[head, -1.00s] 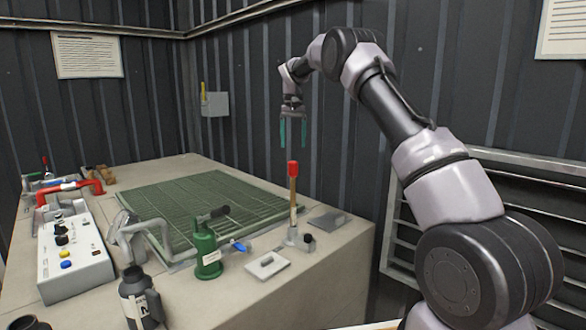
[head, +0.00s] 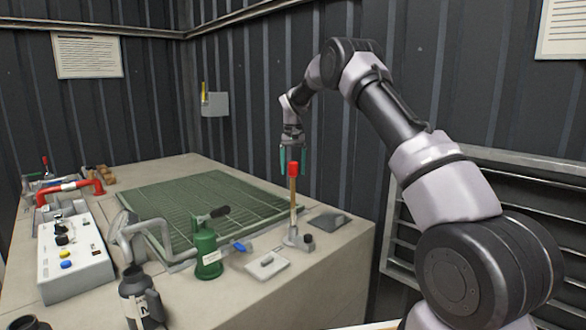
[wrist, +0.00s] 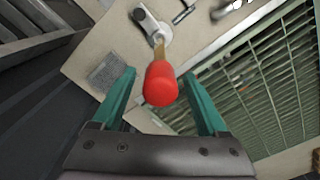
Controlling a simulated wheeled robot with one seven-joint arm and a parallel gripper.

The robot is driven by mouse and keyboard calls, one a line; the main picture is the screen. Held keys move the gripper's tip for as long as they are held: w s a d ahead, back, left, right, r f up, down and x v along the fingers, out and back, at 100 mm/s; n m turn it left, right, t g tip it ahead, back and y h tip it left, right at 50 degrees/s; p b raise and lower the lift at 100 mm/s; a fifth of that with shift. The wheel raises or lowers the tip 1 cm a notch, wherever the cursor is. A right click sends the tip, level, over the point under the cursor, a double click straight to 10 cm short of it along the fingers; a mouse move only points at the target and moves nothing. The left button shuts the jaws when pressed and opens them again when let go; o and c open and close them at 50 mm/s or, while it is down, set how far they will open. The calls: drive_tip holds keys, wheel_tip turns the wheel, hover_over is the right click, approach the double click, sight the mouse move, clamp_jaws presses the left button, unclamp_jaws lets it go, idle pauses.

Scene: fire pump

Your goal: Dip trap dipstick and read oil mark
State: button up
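The dipstick stands upright at the right front of the bench, with a red cap (head: 293,168) on a tan shaft (head: 293,200) that goes down into a small grey fitting (head: 292,237). In the wrist view the red cap (wrist: 160,84) lies between the two teal fingers. My gripper (head: 293,166) points down over the dipstick, its fingers on either side of the cap. The gripper is open, with a visible gap between each finger and the cap. Any oil mark on the shaft cannot be made out.
A green hand pump (head: 207,252) with a black handle, a flat grey plate (head: 267,265) and a dark plate (head: 328,222) sit near the dipstick. A green grating (head: 200,205) lies behind it. A control box (head: 72,262) and a dark bottle (head: 138,298) are at left. The space above the grating is free.

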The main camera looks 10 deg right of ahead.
clamp_jaws()
idle(1.3)
